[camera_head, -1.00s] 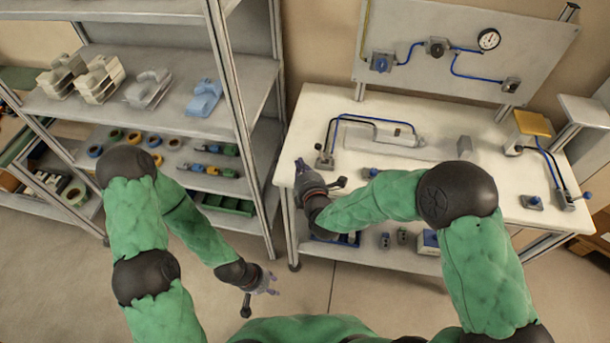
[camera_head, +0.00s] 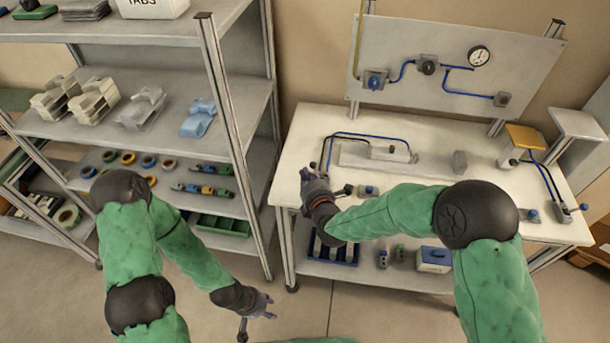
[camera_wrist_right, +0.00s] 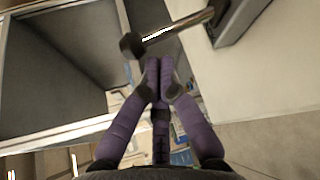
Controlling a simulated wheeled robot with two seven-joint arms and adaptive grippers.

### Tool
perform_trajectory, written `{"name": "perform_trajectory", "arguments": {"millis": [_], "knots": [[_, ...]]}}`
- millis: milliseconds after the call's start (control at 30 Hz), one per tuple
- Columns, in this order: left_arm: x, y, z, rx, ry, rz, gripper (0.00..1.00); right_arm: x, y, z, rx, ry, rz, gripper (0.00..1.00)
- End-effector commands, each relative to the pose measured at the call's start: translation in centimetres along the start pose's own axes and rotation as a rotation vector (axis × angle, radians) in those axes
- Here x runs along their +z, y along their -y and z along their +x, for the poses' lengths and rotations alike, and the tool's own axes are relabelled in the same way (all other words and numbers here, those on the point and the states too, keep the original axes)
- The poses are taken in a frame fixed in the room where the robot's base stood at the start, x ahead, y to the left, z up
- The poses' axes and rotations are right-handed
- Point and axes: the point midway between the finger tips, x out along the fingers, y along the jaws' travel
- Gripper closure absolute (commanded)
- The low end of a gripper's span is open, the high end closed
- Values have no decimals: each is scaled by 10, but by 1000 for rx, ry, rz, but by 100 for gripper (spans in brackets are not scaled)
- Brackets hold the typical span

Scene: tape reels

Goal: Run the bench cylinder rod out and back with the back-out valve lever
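The bench cylinder (camera_head: 388,153) is a pale, long body on a flat plate on the white bench. A grey block (camera_head: 459,161) stands to its right; I cannot make out the rod. Blue and black hoses run left from it to the bench's left end, where my right gripper (camera_head: 307,178) hides most of the valve. In the right wrist view, a metal lever (camera_wrist_right: 178,27) with a black knob (camera_wrist_right: 131,46) crosses just beyond my right fingertips (camera_wrist_right: 160,65). The fingertips are together, with nothing seen between them. My left gripper (camera_head: 266,306) hangs low, away from the bench, fingers spread and empty.
A wall panel (camera_head: 520,60) with a gauge (camera_head: 479,56) stands behind the bench (camera_head: 440,205). Another lever valve (camera_head: 562,214) sits at the bench's right end. A shelf rack (camera_head: 240,150) stands close on the left. Floor is free between rack and bench.

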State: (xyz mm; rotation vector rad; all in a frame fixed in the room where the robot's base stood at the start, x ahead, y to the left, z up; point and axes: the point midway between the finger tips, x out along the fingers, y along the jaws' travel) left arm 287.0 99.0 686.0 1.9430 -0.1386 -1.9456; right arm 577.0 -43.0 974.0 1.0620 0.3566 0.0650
Motion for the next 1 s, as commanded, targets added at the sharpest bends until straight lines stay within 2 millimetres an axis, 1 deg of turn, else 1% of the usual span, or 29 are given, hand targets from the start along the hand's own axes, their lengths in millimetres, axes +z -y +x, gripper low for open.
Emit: {"name": "perform_trajectory", "arguments": {"millis": [767, 1000], "knots": [[-1, 8, 22, 0, 0, 0, 60, 8, 1, -4, 63, 2, 109, 100], [-1, 12, 33, 0, 0, 0, 60, 11, 2, -6, 94, 3, 160, 100]]}}
